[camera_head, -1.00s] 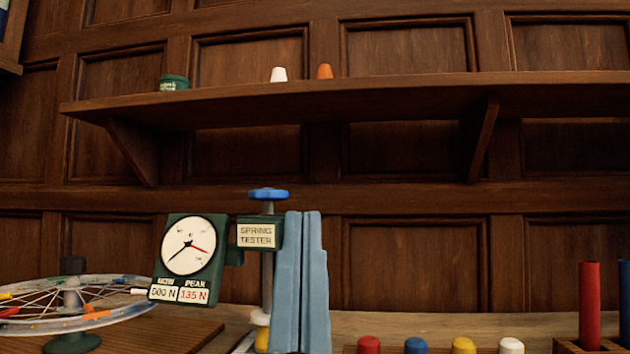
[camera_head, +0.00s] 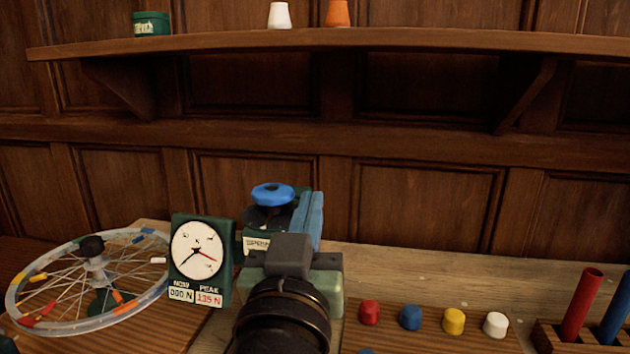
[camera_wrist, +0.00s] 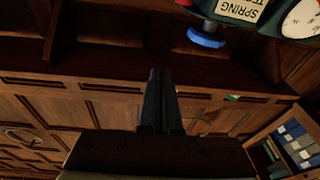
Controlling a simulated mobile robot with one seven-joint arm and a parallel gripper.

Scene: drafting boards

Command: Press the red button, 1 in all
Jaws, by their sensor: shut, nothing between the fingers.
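The red button (camera_head: 369,312) is the leftmost in a row of coloured knobs on a wooden board in the head view, on the bench right of centre. My arm fills the lower middle of the head view, left of the red button, and hides part of the spring tester. My gripper (camera_wrist: 160,72) shows in the wrist view with its two dark fingers together, shut and empty. The wrist view looks toward the shelf and wall panels, and the red button is not in it. The gripper's fingers cannot be made out in the head view.
Blue (camera_head: 410,317), yellow (camera_head: 454,321) and white (camera_head: 495,325) knobs stand right of the red one. A rack with red and blue tubes (camera_head: 583,305) is farther right. The spring tester's dial (camera_head: 199,249) and a spoked wheel (camera_head: 95,285) are at left. A shelf (camera_head: 330,40) runs above.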

